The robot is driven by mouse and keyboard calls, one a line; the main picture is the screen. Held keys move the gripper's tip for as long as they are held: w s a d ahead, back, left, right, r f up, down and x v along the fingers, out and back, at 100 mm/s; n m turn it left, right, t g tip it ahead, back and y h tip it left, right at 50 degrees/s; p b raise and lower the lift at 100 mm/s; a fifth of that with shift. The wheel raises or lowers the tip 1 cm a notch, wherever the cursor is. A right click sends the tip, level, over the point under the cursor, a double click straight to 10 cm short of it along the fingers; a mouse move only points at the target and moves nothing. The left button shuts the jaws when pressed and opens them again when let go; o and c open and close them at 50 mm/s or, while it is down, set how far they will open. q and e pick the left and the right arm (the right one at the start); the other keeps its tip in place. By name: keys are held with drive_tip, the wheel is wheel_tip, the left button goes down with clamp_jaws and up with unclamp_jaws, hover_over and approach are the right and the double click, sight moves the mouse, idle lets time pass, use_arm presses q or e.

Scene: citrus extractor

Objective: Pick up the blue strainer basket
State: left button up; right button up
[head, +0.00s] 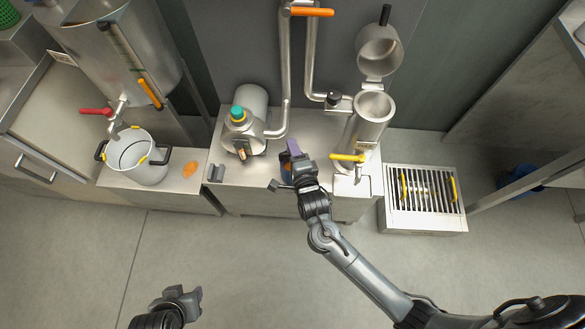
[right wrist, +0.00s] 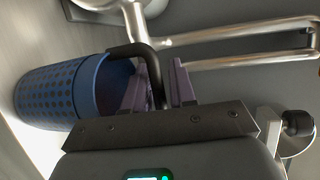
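The blue strainer basket (right wrist: 62,92) shows at the left of the right wrist view, lying sideways in that picture, with a perforated wall and a black handle (right wrist: 152,66). In the head view it is almost wholly hidden under my right gripper (head: 290,160). In the wrist view my right gripper (right wrist: 160,88) has its purple fingers on either side of the handle. A narrow gap shows between the handle and the right-hand finger, so it looks open around the handle. My left gripper (head: 186,294) is low in the head view, away from the basket; its opening is unclear.
A steel counter (head: 240,188) carries a motor unit with a green-and-yellow button (head: 237,115), pipes and a steel cylinder (head: 373,108) with a yellow-handled tap (head: 347,157). A pot (head: 138,157) stands left, a slatted grate (head: 425,197) right. The front floor is clear.

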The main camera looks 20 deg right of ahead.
drive_tip(key=shift+w+f, duration=0.1)
drive_tip(key=shift+c, duration=0.4)
clamp_jaws()
wheel_tip(320, 180, up, 10)
drive_tip(key=p, duration=0.4)
idle(0.3)
